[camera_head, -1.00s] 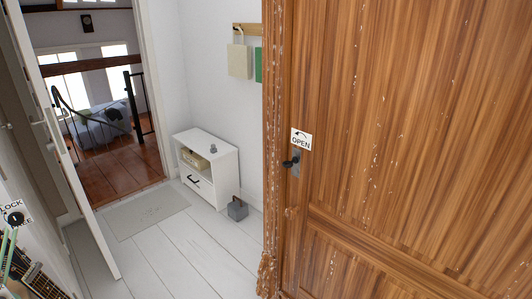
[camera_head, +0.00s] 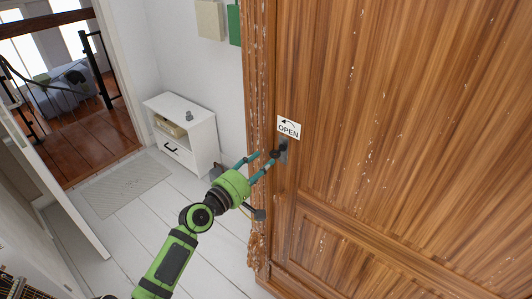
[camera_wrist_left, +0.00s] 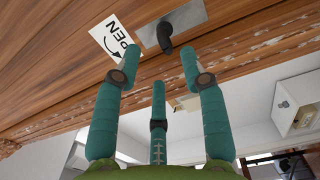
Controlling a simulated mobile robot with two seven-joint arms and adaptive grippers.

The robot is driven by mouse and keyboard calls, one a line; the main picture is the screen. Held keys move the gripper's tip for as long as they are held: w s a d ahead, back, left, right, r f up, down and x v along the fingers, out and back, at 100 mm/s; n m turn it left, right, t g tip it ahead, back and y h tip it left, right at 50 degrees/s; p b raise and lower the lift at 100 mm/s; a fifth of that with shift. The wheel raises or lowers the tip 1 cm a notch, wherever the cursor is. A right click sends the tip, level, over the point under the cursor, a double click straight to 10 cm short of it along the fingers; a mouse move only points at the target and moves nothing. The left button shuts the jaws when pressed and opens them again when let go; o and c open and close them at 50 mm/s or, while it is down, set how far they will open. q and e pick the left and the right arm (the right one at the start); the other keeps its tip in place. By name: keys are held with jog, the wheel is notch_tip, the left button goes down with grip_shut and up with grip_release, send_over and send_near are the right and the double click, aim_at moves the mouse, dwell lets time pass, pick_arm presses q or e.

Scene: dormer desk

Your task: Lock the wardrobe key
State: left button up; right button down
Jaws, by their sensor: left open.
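The wooden wardrobe (camera_head: 400,130) fills the right of the head view. Its dark key (camera_head: 275,154) sticks out of a grey metal lock plate (camera_head: 283,147), under a white sign (camera_head: 289,128) reading OPEN with a curved arrow. My left gripper (camera_head: 263,160) is open, with its teal fingers pointing at the key. In the left wrist view the key (camera_wrist_left: 167,40) lies just beyond the spread fingertips (camera_wrist_left: 159,62), with a visible gap. I cannot tell in the head view whether a finger touches it. My right gripper is not in view.
A small white cabinet (camera_head: 197,129) stands against the wall left of the wardrobe, with a grey mat (camera_head: 125,190) on the white plank floor. A white door (camera_head: 50,190) stands open at the left. Green and cream items (camera_head: 210,19) hang on the wall.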

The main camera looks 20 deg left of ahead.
aim_at(271, 156)
pick_arm(q)
jog(key=x, duration=0.4)
jog(key=shift+a, duration=0.1)
jog(key=shift+w+f, duration=0.1)
jog(key=shift+w, duration=0.2)
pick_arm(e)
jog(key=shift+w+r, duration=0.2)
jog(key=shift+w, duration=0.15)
pick_arm(q)
grip_shut()
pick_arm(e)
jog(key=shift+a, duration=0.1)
